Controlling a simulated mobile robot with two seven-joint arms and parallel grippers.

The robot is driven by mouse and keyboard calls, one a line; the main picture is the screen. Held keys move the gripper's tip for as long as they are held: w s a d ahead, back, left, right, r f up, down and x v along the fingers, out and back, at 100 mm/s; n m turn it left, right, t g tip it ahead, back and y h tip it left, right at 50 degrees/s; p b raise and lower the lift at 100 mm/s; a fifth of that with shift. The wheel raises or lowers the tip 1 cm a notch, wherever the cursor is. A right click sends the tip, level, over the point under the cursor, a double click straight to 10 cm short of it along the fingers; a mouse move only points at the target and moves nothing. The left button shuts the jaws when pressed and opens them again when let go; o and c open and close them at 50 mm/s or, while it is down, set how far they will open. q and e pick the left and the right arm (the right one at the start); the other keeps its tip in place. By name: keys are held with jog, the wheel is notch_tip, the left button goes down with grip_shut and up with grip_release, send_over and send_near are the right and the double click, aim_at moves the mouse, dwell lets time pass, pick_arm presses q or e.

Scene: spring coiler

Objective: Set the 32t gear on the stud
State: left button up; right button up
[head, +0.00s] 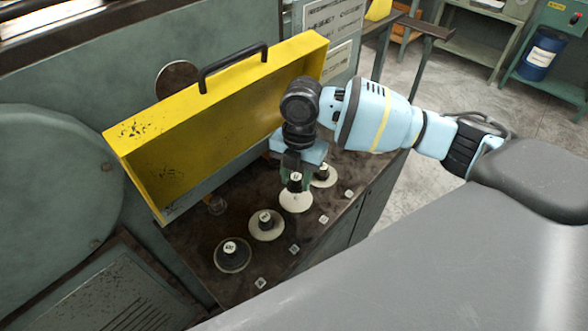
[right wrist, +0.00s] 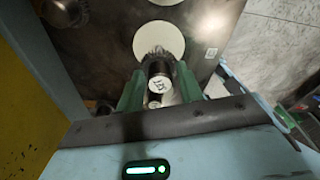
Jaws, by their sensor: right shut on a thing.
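My right gripper (head: 296,183) points down over the bench and is shut on the dark hub of a gear (head: 295,203). This gear has a pale disc below the hub and a white label on top; I cannot read its tooth count for sure. The held hub also shows between the green fingers in the right wrist view (right wrist: 159,84). I cannot tell whether the gear touches the bench. A small brownish post (head: 217,206), perhaps the stud, stands by the yellow guard's lower edge. My left gripper is not in view.
Small square tags (head: 294,249) lie along the bench front. The raised yellow guard (head: 215,115) stands close behind my arm.

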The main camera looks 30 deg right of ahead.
aim_at(296, 196)
notch_tip(296, 196, down, 3)
jog(key=shift+s+r+b, duration=0.1)
jog(key=shift+r+b, duration=0.1)
jog(key=shift+b, duration=0.3)
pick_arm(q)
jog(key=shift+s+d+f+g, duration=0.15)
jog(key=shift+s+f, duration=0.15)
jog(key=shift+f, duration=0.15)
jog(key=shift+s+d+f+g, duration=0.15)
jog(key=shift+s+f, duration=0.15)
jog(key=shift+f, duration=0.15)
pick_arm(e)
jog(key=shift+f, duration=0.5)
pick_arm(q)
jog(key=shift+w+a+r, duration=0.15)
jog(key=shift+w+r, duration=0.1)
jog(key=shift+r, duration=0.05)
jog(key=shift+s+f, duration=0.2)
pick_arm(e)
jog(key=shift+f, duration=0.6)
dwell(0.5)
jog(key=o, duration=1.2)
